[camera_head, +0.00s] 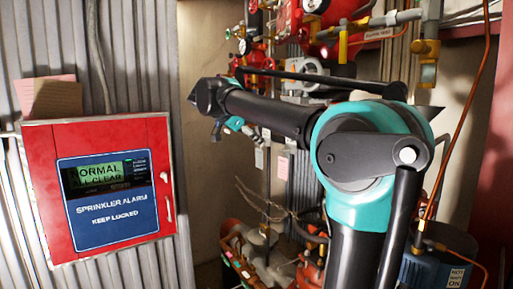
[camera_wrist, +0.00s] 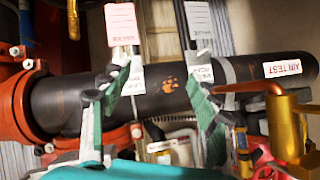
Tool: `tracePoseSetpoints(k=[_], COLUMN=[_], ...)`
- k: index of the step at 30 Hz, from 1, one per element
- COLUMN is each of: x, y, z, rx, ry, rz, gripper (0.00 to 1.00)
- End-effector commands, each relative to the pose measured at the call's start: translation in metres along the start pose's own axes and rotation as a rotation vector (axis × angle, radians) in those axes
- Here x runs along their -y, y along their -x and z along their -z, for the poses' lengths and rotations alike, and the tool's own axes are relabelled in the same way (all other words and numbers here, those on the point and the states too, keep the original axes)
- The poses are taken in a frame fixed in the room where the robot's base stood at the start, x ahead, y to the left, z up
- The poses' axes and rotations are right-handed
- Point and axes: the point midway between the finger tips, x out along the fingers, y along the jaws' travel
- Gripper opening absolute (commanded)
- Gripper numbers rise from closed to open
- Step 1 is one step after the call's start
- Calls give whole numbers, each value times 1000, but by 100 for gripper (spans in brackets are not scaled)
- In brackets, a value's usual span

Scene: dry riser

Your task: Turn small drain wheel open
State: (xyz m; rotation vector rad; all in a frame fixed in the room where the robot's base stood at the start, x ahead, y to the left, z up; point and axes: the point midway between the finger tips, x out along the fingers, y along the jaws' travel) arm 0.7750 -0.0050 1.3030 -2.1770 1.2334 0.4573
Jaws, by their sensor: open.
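My gripper (camera_wrist: 157,88) is open in the wrist view, with its two green-padded fingers spread before a thick black pipe (camera_wrist: 160,92). Nothing is held between them. A small red wheel (camera_wrist: 268,171) is partly cut off at the lower right of the wrist view, beside a brass valve (camera_wrist: 288,125). I cannot tell which wheel is the drain wheel.
A red alarm box (camera_head: 105,185) hangs on the corrugated wall at the left. Paper tags (camera_wrist: 121,24) hang by the pipe, and a red flange (camera_wrist: 18,100) is at its left. My arm hides much of the pipework. A blue motor (camera_head: 435,262) stands at lower right.

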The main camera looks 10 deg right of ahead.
Motion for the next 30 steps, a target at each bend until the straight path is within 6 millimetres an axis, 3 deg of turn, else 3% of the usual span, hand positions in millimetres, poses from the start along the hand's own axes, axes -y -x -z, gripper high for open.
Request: tracePoseSetpoints(k=[9,20,23,26,30], x=[-21,-23,-21,-12,24], y=[-20,-22,-22,-22,-7], z=[-20,-23,-26,-44,-102], rx=[49,56,66,129,324], ry=[80,91,94,115,164], rz=[-21,-23,-15,38,238], gripper=[61,61,72,73,73])
